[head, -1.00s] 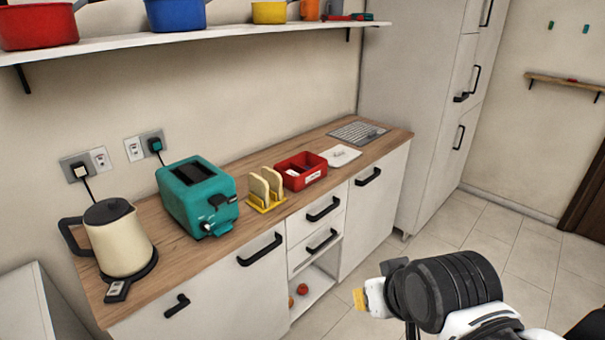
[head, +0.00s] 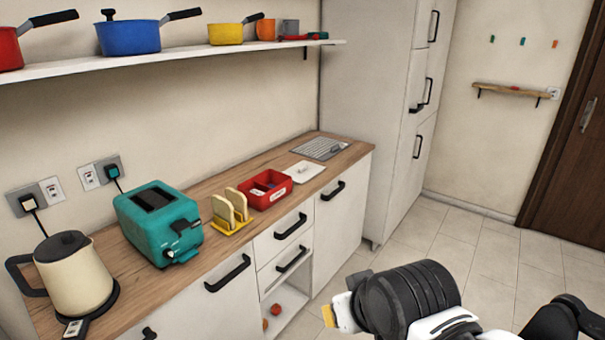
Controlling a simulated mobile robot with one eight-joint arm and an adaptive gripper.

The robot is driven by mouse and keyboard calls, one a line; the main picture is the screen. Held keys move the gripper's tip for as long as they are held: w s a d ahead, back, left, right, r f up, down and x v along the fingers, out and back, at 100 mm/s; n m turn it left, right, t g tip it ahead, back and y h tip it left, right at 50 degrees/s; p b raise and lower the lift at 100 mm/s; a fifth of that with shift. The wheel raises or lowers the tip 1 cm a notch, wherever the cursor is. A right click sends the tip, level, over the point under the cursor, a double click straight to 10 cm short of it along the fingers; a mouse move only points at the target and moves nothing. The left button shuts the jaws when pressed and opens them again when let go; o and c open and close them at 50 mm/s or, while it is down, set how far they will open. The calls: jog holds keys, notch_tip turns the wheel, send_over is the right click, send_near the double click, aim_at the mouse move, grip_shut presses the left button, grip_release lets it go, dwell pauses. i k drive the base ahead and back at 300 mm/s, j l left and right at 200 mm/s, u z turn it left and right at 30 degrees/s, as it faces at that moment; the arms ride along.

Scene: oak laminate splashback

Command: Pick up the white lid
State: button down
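The white lid (head: 308,171) is a flat, pale rounded rectangle. It lies on the wooden counter in the head view, just right of an open red box (head: 268,187), with faint marks on its top. Part of my arm shows at the lower right, in front of the cabinets and well away from the lid. My gripper (head: 338,313) seems to be the small yellow and pale tip at the left of the dark cylinder. I cannot make out its two fingers or whether they are apart. Nothing touches the lid.
A yellow rack with bread slices (head: 232,208), a teal toaster (head: 158,223) and a cream kettle (head: 75,275) stand left of the box. A grey grille (head: 320,148) lies behind the lid. A shelf with pots (head: 180,60) hangs above. Floor at the right is clear.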

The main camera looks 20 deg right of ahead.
aim_at(302, 172)
jog(key=i+l+u, duration=0.15)
jog(key=i+l, duration=0.35)
jog(key=i+l+u, duration=0.15)
jog(key=i+l, duration=0.45)
jog(key=i+l+u, duration=0.15)
jog(key=i+l, duration=0.45)
jog(key=i+l+u, duration=0.15)
jog(key=i+l, duration=0.4)
jog(key=l, duration=0.15)
